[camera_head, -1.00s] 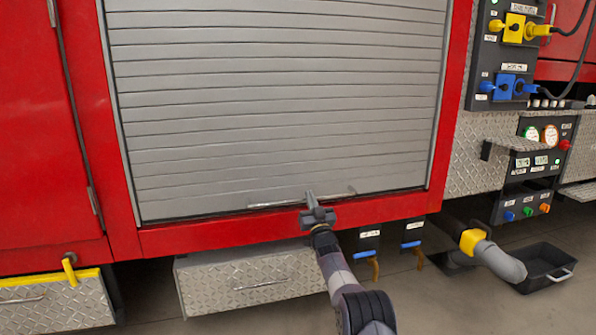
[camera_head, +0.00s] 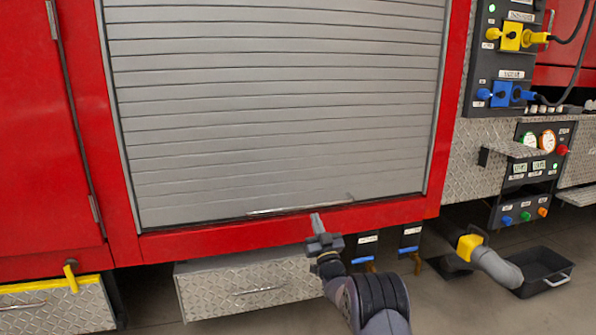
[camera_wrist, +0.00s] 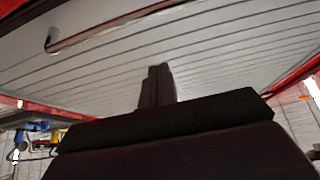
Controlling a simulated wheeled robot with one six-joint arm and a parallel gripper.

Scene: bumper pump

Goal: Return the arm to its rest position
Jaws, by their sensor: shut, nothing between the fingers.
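My gripper (camera_head: 316,222) is in the lower middle of the head view, with its fingers together and nothing held. It is in front of the red sill (camera_head: 200,240) below the grey roller shutter (camera_head: 280,110). The shutter is down, with a thin handle bar (camera_head: 290,209) along its bottom edge. In the head view the fingertips show just below the bar, apart from it as far as I can tell. In the wrist view the shut fingers (camera_wrist: 157,85) point at the shutter slats (camera_wrist: 215,60), and the bar (camera_wrist: 120,28) runs across the upper part.
A diamond-plate drawer (camera_head: 245,287) is below the sill. Blue-handled valves (camera_head: 365,262) hang right of my gripper. A grey pipe with a yellow collar (camera_head: 470,245) and a black tray (camera_head: 545,270) are farther right. Control panels (camera_head: 535,160) stand at the right. Open floor lies in front.

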